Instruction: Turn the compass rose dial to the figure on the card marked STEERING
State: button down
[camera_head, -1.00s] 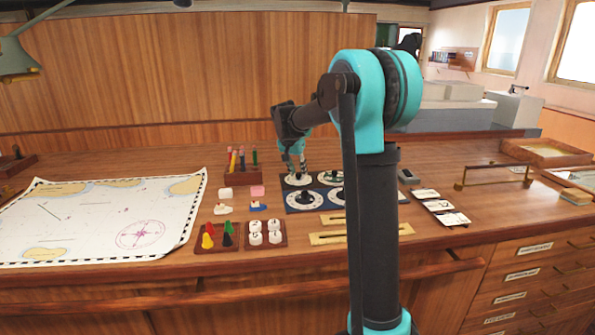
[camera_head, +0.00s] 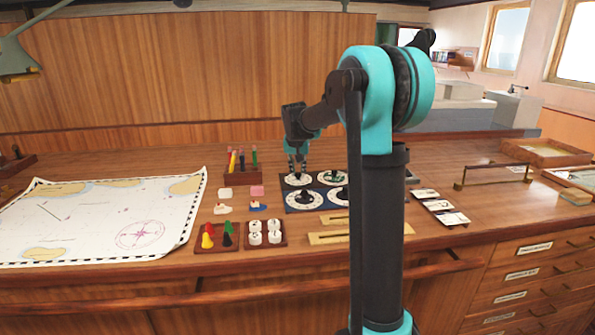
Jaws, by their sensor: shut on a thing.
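A dark board (camera_head: 317,187) on the desk carries several round white dials with dark knobs. My gripper (camera_head: 298,171) points down at the back-left dial (camera_head: 297,182), its fingers shut on the knob there. The gripper partly hides that knob. The front-left dial (camera_head: 304,201) and back-right dial (camera_head: 333,178) are free. My arm partly covers the front-right dial (camera_head: 335,201). The dial markings are too small to read, so I cannot tell which is the compass rose. Several white cards lie right of my arm, including this card (camera_head: 452,219); their writing is unreadable.
A chart (camera_head: 100,215) covers the desk's left. A pencil rack (camera_head: 240,176) stands behind the small blocks. A tray of coloured pegs (camera_head: 217,237) and a tray of white pieces (camera_head: 266,233) sit in front. Brass rulers (camera_head: 328,238) lie before the dials. A brass rail (camera_head: 493,172) stands right.

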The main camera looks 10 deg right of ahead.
jog(key=n, duration=0.1)
jog(key=n+y, duration=0.1)
jog(key=n, duration=0.1)
jog(key=shift+d+n+y, duration=0.25)
jog(key=shift+n+y, duration=0.05)
jog(key=shift+n, duration=0.1)
jog(key=n+y, duration=0.1)
jog(key=n, duration=0.3)
jog(key=shift+d, duration=0.1)
jog(key=shift+y, duration=0.3)
jog(key=c, duration=1.4)
grip_release()
jog(key=shift+o, duration=0.2)
jog(key=v, duration=1.2)
jog(key=shift+w, duration=0.2)
jog(key=shift+r, duration=0.1)
